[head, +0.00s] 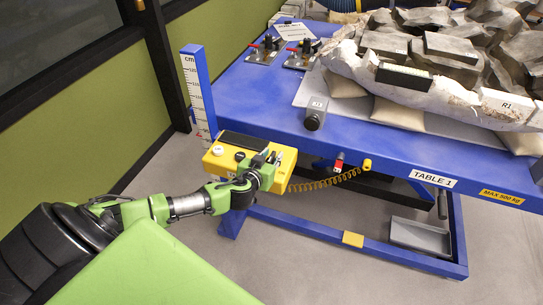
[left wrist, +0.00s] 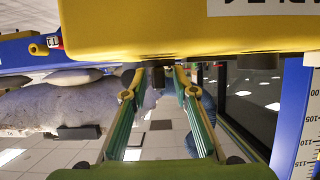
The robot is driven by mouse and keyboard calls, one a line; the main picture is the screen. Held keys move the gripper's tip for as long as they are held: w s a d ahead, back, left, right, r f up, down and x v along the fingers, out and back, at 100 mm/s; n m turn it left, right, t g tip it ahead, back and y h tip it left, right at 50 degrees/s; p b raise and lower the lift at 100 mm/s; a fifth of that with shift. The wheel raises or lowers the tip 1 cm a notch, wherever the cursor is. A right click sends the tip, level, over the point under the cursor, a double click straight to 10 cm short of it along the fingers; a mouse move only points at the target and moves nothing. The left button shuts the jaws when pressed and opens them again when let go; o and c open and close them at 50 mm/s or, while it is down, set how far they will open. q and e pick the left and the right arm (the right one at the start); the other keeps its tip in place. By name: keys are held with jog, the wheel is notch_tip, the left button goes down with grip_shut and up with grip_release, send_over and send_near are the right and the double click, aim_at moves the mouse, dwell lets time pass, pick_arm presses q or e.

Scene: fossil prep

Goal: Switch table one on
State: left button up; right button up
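Table one (head: 270,105) is a blue frame labelled "TABLE 1" on its front edge. A yellow control box (head: 217,162) with a dark panel on top sits at its left corner. My left gripper (head: 277,158) is at the box's right part and partly covers it. In the left wrist view, which is upside down, the yellow box (left wrist: 190,30) fills the top. The fingers of my left gripper (left wrist: 157,95) are apart. A dark knob (left wrist: 158,78) shows between them; I cannot tell whether they touch it. A second dark knob (left wrist: 258,62) stands beside it. My right gripper is out of view.
A coiled yellow cable (head: 318,184) hangs below the table edge, near a red connector (head: 339,160) and yellow plug (head: 366,164). Large fossil blocks (head: 420,88) lie on the table. A grey tray (head: 420,236) is below.

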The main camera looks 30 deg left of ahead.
pick_arm(q)
grip_shut()
jog(key=n+y+b, duration=0.2)
jog(key=b, duration=0.1)
jog(key=shift+d+f+g, duration=0.15)
jog(key=shift+f+g, duration=0.15)
jog(key=shift+f, duration=0.05)
jog(key=n+g+y+b, duration=0.7)
jog(key=n+b, duration=0.2)
jog(key=b, duration=0.4)
jog(key=shift+b, duration=0.4)
jog(key=shift+r+n+g+y+b, duration=0.25)
jog(key=shift+n+g+y+b, duration=0.25)
jog(key=shift+g+b, duration=0.4)
jog(key=shift+r, duration=0.15)
jog(key=shift+o, duration=0.2)
grip_release()
jog(key=shift+a, duration=0.2)
